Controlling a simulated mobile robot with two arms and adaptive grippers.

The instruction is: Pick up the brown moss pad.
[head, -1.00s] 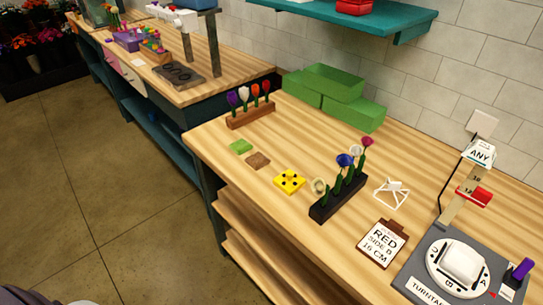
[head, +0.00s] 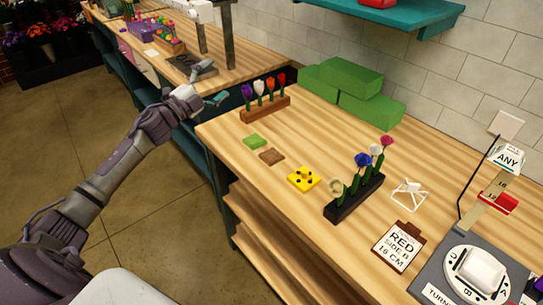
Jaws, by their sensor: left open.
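My left gripper (head: 215,99) is open and empty, off the table's left end and up and left of the pad in the picture. It touches none of these things. My right gripper is out of view.
A brown rack (head: 266,112) of tulips stands behind the pads, and green blocks (head: 371,110) stand at the back. A black rack (head: 354,201) of flowers, a "RED" clipboard (head: 398,247) and a turntable (head: 474,273) are to the right. The table around the pad is clear.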

